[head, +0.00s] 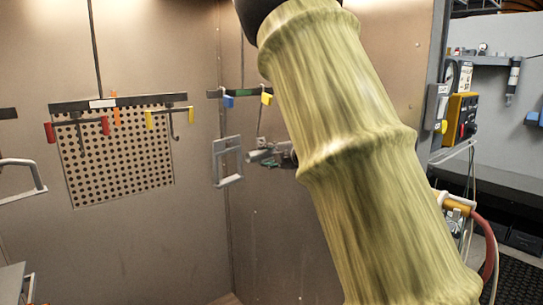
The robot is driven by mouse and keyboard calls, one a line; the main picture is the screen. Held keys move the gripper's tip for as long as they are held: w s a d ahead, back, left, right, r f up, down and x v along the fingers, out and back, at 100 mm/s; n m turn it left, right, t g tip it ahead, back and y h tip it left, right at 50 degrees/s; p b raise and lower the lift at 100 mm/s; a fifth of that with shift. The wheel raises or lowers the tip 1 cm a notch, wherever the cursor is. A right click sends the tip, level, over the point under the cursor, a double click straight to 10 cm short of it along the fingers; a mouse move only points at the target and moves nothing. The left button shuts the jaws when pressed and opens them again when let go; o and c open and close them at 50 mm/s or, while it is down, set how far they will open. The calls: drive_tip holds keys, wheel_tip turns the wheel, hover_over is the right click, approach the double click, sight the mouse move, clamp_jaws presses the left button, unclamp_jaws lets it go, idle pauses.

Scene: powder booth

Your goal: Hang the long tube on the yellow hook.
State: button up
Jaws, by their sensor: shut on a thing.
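My gripper (284,157) is small and far off, partly hidden behind my large yellow-green arm link. It is shut on a pale grey piece (259,156) that sticks out to its left, seemingly the long tube. Most of that piece is hidden. A yellow-tagged hook (266,98) hangs at the right end of a short green-and-black bar, just above and left of my gripper. The gripper and piece appear below this tag and apart from it. Another hook has two yellow tags (191,115) on the left rack.
A grey frame (227,162) hangs below a blue tag (228,101), left of my gripper. A perforated panel (120,165) hangs on the left rack, with red-tagged hooks (50,132). A yellow control box (459,120) and red hose (491,245) are at right.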

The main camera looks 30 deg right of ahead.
drive_tip(key=shift+w+a+f, duration=0.15)
drive_tip(key=shift+w+f, duration=0.05)
drive_tip(key=shift+w+f, duration=0.2)
clamp_jaws()
drive_tip(key=shift+s, duration=0.25)
drive_tip(key=o, duration=1.2)
unclamp_jaws()
drive_tip(key=shift+d, duration=0.2)
drive_tip(key=shift+o, duration=1)
drive_tip(key=shift+w, duration=0.15)
drive_tip(key=shift+s, duration=0.2)
